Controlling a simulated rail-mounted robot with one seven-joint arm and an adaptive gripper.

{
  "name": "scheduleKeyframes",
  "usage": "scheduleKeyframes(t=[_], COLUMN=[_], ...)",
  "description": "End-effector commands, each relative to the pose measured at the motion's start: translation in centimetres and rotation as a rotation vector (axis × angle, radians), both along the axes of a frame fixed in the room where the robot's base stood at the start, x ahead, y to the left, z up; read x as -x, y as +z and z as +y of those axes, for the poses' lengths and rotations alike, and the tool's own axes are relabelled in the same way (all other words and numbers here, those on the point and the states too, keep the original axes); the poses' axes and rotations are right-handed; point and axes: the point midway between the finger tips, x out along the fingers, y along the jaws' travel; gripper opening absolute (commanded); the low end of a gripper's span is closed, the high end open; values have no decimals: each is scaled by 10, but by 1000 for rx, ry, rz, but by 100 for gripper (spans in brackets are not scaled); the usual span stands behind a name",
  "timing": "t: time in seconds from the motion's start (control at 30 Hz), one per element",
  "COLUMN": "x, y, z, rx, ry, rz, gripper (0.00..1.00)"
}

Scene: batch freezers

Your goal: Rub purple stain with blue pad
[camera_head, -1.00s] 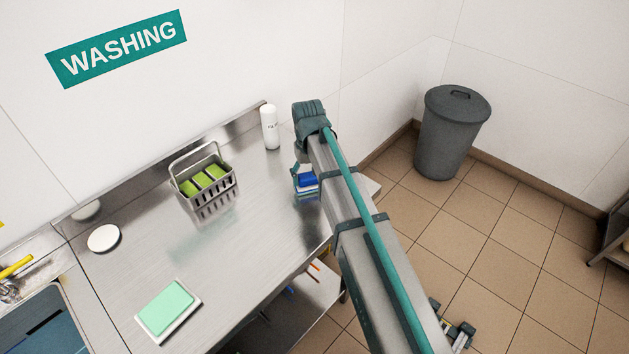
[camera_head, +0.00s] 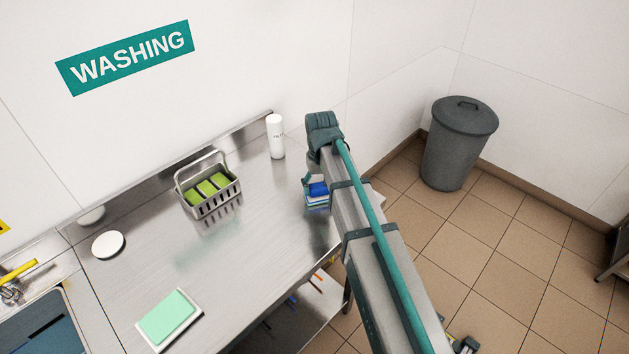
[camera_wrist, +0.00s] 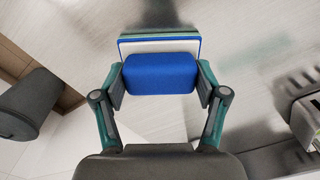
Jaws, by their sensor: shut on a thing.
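The blue pad (camera_wrist: 160,75) is between the two fingers of my gripper (camera_wrist: 160,84) in the wrist view, with a finger against each side. It shows small beside my arm in the head view (camera_head: 318,189). Directly beyond it is a layered stack (camera_wrist: 160,45) with white, blue and green edges, also in the head view (camera_head: 317,203). I cannot tell whether the pad touches the stack. My arm hides part of this area in the head view. I cannot make out a purple stain in either view.
On the steel table (camera_head: 245,255) are a basket of green sponges (camera_head: 211,194), a white bottle (camera_head: 276,137), a round white disc (camera_head: 108,244) and a mint-green pad on a tray (camera_head: 169,318). A sink (camera_head: 45,325) is left. A grey bin (camera_head: 460,145) stands right. The middle of the table is clear.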

Motion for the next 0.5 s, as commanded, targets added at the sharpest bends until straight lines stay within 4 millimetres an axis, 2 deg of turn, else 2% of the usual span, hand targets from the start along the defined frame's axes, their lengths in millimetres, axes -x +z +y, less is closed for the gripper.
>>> scheduleKeyframes(t=[0.33, 0.4, 0.5], x=[24, 23, 22], y=[0, 6, 28], z=[-22, -22, -22], rx=[0, 0, -1], ry=[2, 3, 2], rz=[1, 1, -2], gripper=[40, 40, 40])
